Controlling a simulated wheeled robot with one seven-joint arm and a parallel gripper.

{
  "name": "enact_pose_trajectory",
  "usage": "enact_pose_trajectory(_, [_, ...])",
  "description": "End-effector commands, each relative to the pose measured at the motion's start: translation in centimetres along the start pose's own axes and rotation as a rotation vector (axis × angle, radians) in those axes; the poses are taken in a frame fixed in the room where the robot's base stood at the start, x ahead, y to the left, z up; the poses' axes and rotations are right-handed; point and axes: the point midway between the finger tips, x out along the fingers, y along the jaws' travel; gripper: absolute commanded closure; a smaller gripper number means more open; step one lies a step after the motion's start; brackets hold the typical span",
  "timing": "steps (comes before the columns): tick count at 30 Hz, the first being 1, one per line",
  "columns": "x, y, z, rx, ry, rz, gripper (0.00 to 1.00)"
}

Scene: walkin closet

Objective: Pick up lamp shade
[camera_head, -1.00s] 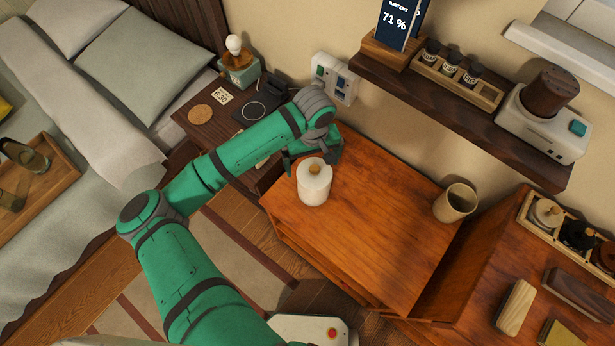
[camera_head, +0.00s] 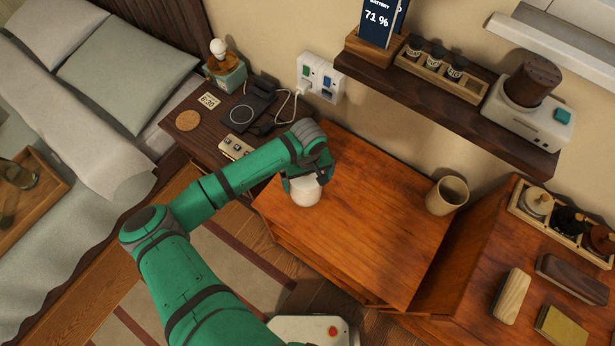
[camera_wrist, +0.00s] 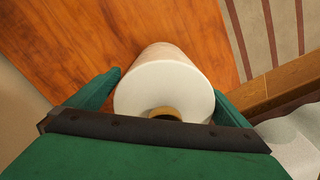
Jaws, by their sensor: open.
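The white lamp shade (camera_head: 305,193), a short rounded cylinder, stands on the wooden cabinet top (camera_head: 370,220), near its left end. My gripper (camera_head: 307,182) is over the shade and hides its upper part in the head view. In the wrist view my gripper (camera_wrist: 167,81) is open, with one green finger on each side of the shade (camera_wrist: 165,82). A tan ring with a dark hole shows at the middle of the shade's near end. I cannot tell whether the fingers touch the shade.
A tan cup (camera_head: 447,196) stands at the cabinet's right end. A dark wall shelf (camera_head: 440,100) hangs behind. The nightstand (camera_head: 200,140) holds a lamp base with a bare bulb (camera_head: 219,48), a coaster and a charger with cables. The cabinet's middle is clear.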

Motion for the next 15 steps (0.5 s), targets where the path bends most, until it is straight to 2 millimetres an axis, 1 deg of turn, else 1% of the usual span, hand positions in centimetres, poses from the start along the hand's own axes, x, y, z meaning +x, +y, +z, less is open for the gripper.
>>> enact_pose_trajectory(3, [0.35,-0.39,-0.17,-0.008,0.001,0.0,0.0])
enact_pose_trajectory(8, [0.34,-0.28,-0.13,-0.005,0.001,0.0,0.0])
enact_pose_trajectory(11, [0.33,-0.1,-0.08,-0.002,0.001,0.0,0.21])
enact_pose_trajectory(12, [0.33,-0.05,-0.06,-0.001,0.001,0.0,0.31])
enact_pose_trajectory(14, [0.33,0.01,-0.04,0.001,0.001,0.0,0.45])
enact_pose_trajectory(15, [0.3,0.05,-0.04,0.001,0.001,0.001,0.46])
